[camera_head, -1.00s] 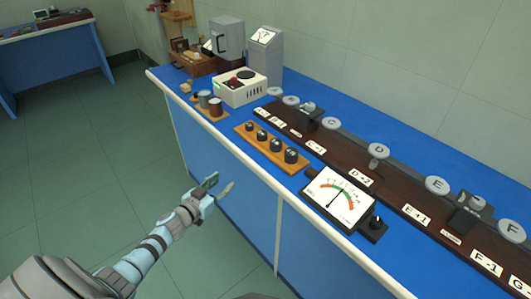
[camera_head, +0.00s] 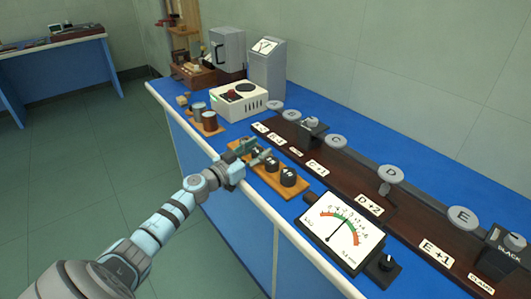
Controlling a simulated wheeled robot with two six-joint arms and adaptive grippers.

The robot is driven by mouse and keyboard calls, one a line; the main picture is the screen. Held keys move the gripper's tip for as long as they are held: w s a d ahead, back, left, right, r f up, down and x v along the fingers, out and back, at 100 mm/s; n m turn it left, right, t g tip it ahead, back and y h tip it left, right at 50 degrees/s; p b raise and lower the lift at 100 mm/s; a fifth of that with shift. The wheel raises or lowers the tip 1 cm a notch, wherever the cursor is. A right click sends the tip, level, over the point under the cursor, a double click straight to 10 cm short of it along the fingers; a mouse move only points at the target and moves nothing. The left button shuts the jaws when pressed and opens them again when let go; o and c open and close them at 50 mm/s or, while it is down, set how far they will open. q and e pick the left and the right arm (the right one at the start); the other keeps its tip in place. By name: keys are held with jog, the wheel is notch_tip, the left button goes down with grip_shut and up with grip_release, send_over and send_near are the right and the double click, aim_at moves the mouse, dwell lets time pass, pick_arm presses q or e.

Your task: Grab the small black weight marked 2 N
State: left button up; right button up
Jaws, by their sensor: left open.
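Several small black weights stand in a row on a wooden board (camera_head: 297,193) near the front edge of the blue bench. The two at the board's right end, one (camera_head: 288,176) larger than its neighbour (camera_head: 271,163), show clearly. Those at the left end are partly hidden by my gripper. The marks are too small to read, so I cannot tell which is 2 N. My left gripper (camera_head: 260,153) is open over the left part of the board, its fingers among or just above the smaller weights. Whether it touches one is unclear. My right gripper is not in view.
A meter with a dial (camera_head: 343,228) stands to the right of the board. Behind is a long dark rail (camera_head: 335,173) with round knobs and labels. A small board with metal cylinders (camera_head: 209,121) and a white device (camera_head: 242,101) stand further left.

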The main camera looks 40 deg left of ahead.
pick_arm(q)
jog(key=shift+s+d+r, duration=0.1)
jog(key=shift+c, duration=1.3)
grip_shut()
